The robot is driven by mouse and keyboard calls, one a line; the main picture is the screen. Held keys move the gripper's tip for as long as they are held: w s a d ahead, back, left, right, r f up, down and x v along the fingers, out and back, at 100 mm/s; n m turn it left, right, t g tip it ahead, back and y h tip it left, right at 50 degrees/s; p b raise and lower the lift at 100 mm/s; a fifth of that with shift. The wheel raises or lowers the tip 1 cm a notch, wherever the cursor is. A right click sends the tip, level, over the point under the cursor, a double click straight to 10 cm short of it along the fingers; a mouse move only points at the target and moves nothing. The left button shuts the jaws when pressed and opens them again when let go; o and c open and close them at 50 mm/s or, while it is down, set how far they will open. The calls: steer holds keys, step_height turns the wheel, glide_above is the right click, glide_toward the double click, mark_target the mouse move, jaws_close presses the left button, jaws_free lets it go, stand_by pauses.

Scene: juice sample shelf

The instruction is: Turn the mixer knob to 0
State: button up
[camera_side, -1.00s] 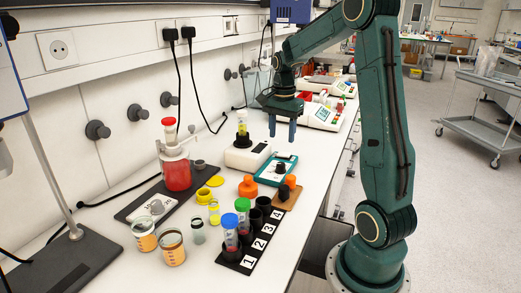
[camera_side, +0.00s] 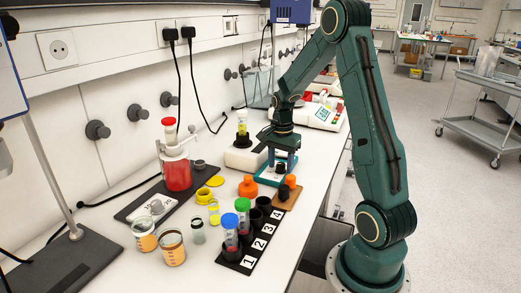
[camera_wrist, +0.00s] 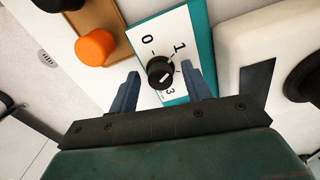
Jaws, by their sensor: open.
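A black round knob (camera_wrist: 160,72) sits on a white dial plate (camera_wrist: 176,30) with a teal edge in the wrist view. The plate carries the digits 0, 1 and 3; a 2 is not visible. A white mark on the knob lies on its lower side, away from 0; its exact setting is hard to tell. In the side view this teal device (camera_side: 266,178) stands on the bench under my gripper (camera_side: 281,166). My gripper (camera_wrist: 160,70) is open, with one finger on each side of the knob; contact is not visible.
An orange-capped item on a brown board (camera_side: 280,202) stands close in front, and an orange piece (camera_side: 248,187) beside it. A white device (camera_side: 243,157) is behind to the left.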

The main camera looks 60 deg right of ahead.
steer(key=c, duration=1)
steer(key=shift+n, duration=0.5)
steer(key=n, duration=0.5)
steer(key=shift+n, duration=0.3)
steer(key=n, duration=0.5)
steer(key=shift+n, duration=0.3)
steer(key=shift+d, duration=0.1)
steer(key=o, duration=1)
